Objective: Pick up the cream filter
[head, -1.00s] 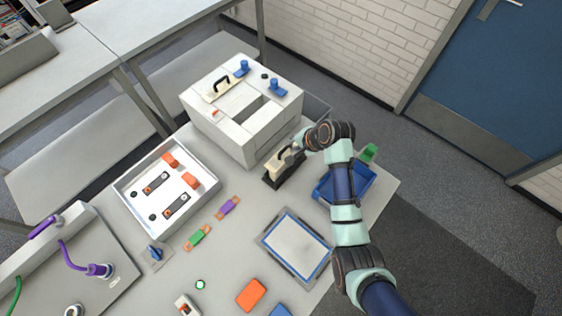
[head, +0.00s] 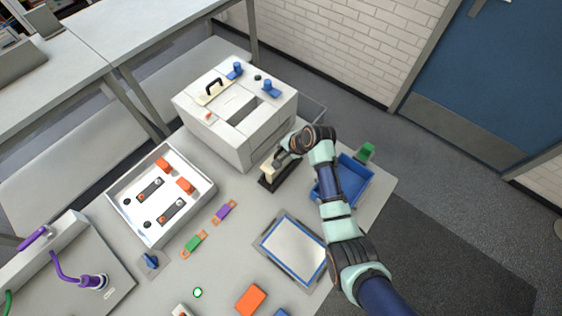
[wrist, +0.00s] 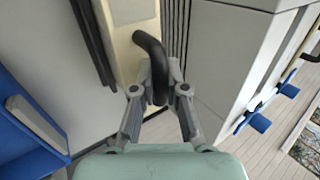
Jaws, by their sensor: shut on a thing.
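The cream filter (head: 273,169) is a narrow cream block with a black handle. In the head view it stands upright at or in a black stand (head: 268,183), right of the white machine. It also shows in the wrist view (wrist: 127,45), with its curved black handle between my fingers. My gripper (wrist: 160,88) is shut on that handle; in the head view my gripper (head: 284,154) is at the top of the filter and partly covers it. I cannot tell whether the filter is clear of the stand.
The white machine (head: 237,139) stands close at the left, with another cream piece with a black handle (head: 213,88) on top. A blue bin (head: 353,185) is close at the right. A framed tray (head: 292,249) lies in front; bare table lies between.

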